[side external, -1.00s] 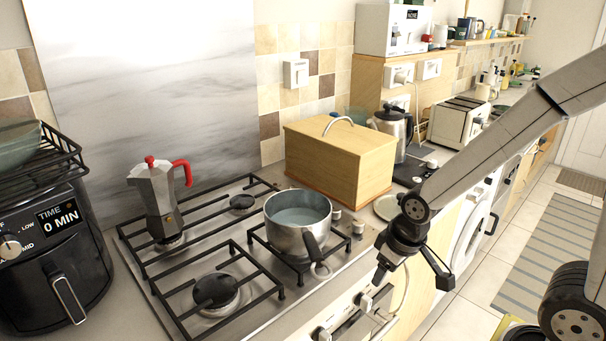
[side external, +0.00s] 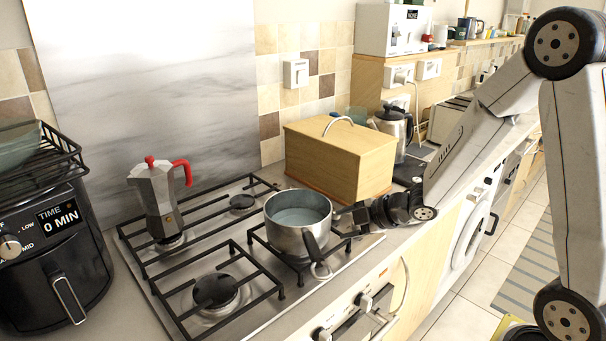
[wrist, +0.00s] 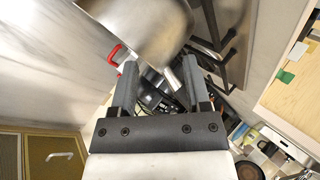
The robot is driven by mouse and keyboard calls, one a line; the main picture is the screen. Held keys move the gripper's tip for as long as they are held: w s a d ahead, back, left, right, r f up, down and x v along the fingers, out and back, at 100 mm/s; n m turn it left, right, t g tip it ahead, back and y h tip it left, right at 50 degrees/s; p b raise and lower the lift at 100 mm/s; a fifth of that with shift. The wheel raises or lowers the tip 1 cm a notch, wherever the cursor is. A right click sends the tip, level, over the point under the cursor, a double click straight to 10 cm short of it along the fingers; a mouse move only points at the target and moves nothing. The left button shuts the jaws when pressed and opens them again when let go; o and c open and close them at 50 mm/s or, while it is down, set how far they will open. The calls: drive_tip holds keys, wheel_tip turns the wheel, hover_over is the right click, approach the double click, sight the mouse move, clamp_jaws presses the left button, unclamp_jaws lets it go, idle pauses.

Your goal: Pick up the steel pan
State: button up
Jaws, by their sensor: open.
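The steel pan (side external: 297,222) stands upright on the front right burner of the hob. The pan's body (wrist: 140,25) shows beyond the fingertips at the top, and nothing is clearly held between the fingers.
A moka pot (side external: 158,200) with a red handle stands on the back left of the hob (side external: 255,322). A wooden box (side external: 340,158) stands close behind the pan and gripper. A black air fryer (side external: 50,250) stands at the left.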

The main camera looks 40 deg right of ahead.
sight(311, 234)
drive_tip(key=n+y, duration=0.2)
drive_tip(key=s+a+n+y, duration=0.1)
drive_tip(key=n+y, duration=0.1)
drive_tip(key=n, duration=0.1)
drive_tip(key=a+r+n+y, duration=0.1)
drive_tip(key=n+y, duration=0.1)
drive_tip(key=shift+s+a+n, duration=0.15)
drive_tip(key=shift+s+n, duration=0.05)
drive_tip(key=shift+n, duration=0.1)
drive_tip(key=shift+w, duration=0.1)
drive_tip(key=shift+x, duration=1.25)
drive_tip(key=shift+r+x, duration=0.2)
drive_tip(key=shift+x, duration=2.4)
drive_tip(key=shift+a, duration=0.15)
drive_tip(key=c, duration=0.8)
drive_tip(key=shift+f, duration=0.1)
clamp_jaws()
